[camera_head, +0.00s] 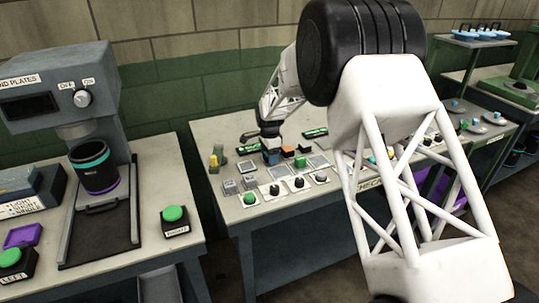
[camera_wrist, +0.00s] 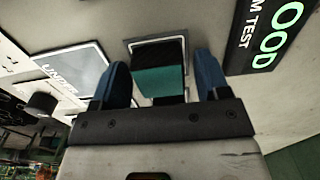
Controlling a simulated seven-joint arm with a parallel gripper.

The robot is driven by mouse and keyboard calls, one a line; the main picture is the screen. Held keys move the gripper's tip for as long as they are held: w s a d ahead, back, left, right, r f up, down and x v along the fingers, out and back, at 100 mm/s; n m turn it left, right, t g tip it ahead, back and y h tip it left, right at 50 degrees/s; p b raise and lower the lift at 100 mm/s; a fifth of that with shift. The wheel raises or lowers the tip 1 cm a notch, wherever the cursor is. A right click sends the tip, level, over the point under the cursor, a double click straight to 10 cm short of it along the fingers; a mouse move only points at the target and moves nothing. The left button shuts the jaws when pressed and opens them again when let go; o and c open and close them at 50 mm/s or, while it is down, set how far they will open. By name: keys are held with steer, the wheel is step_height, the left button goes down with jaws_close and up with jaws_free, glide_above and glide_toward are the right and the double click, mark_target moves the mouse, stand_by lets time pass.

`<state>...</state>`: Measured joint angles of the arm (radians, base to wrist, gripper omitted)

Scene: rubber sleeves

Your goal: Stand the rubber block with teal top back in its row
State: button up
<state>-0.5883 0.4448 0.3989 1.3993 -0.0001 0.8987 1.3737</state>
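The rubber block with the teal top (camera_wrist: 160,82) shows in the wrist view between my fingers, with a black part beyond the teal. A pale-edged square outline (camera_wrist: 158,40) shows around its far side. I cannot tell whether the block sits inside this outline or above it. My gripper (camera_wrist: 162,62) has blue fingers, one on each side of the block, with a narrow gap at each side, so it looks open. In the head view my gripper (camera_head: 270,155) is low over the middle table; the block cannot be made out there.
A plate marked "UNDER" (camera_wrist: 75,68) lies left of the fingers, and a dark sign with green letters (camera_wrist: 267,35) lies right. In the head view an orange-topped block (camera_head: 287,151) is close to my gripper. Grey plates and several buttons crowd the table (camera_head: 215,137). A press (camera_head: 85,130) stands left.

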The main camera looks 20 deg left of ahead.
steer(key=shift+r, duration=0.2)
step_height(320, 180, up, 12)
stand_by(0.9)
stand_by(0.8)
steer(key=s+d+r+n, duration=0.1)
steer(key=s+d+r, duration=0.5)
steer(key=d, duration=0.5)
steer(key=s+d+r+n+t, duration=0.15)
steer(key=s+d+r, duration=0.35)
steer(key=d, duration=0.6)
steer(key=s+d+r+n, duration=0.2)
steer(key=s+d+r, duration=0.4)
steer(key=d, duration=0.5)
steer(key=s+d+n, duration=0.2)
steer(key=s+d, duration=1.1)
steer(key=s, duration=0.3)
steer(key=s+d+f+n, duration=0.1)
steer(key=s+d+f, duration=0.1)
steer(key=s, duration=0.6)
steer(key=s+d+f+n+t, duration=0.1)
steer(key=s+d+f, duration=0.1)
steer(key=s+d, duration=0.3)
steer(key=s, duration=0.3)
steer(key=shift+s+f, duration=0.2)
steer(key=shift+s, duration=0.05)
